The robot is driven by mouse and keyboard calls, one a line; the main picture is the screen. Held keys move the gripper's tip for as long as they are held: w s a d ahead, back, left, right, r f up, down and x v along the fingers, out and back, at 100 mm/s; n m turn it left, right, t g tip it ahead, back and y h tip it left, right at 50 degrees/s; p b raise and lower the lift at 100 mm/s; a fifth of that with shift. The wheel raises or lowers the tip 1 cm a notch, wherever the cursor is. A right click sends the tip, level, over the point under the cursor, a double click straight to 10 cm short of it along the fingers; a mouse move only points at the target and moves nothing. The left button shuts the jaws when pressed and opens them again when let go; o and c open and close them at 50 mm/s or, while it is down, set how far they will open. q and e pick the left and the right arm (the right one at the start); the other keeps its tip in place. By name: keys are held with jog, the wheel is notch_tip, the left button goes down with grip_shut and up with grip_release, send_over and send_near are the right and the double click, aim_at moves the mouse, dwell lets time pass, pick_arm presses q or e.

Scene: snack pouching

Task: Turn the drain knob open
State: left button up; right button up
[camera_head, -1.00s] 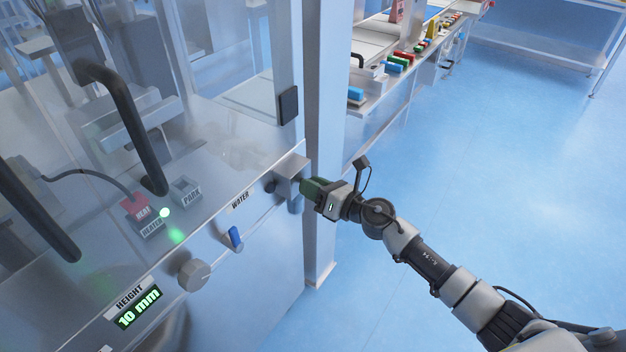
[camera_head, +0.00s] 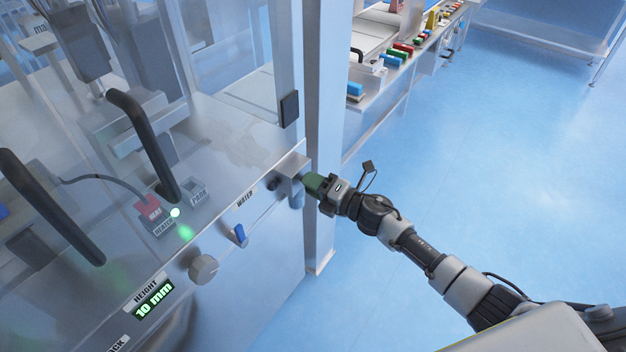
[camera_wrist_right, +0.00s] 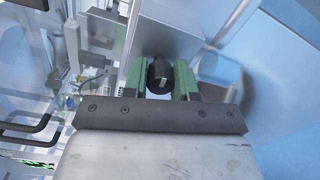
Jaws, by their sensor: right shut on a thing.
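The drain knob, a black round knob with a white mark (camera_wrist_right: 159,76), sits between the green fingers of my right gripper in the right wrist view. The fingers (camera_wrist_right: 159,84) are shut on it, one on each side. In the head view my right gripper (camera_head: 313,185) reaches from the right to the grey metal box (camera_head: 293,168) at the right end of the machine's front. There the gripper hides the knob. No drain label is readable. My left gripper is not in view.
A WATER label (camera_head: 245,198), a blue lever (camera_head: 239,235) and a grey round dial (camera_head: 203,268) lie along the machine front. The height display (camera_head: 154,299) reads 10 mm. A metal post (camera_head: 325,130) stands just behind the gripper. Open blue floor (camera_head: 480,170) lies to the right.

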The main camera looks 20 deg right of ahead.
jog(key=shift+m, duration=0.6)
jog(key=o, duration=0.9)
jog(key=v, duration=1)
jog(key=shift+s+d+b, duration=0.25)
jog(key=shift+s+b, duration=0.05)
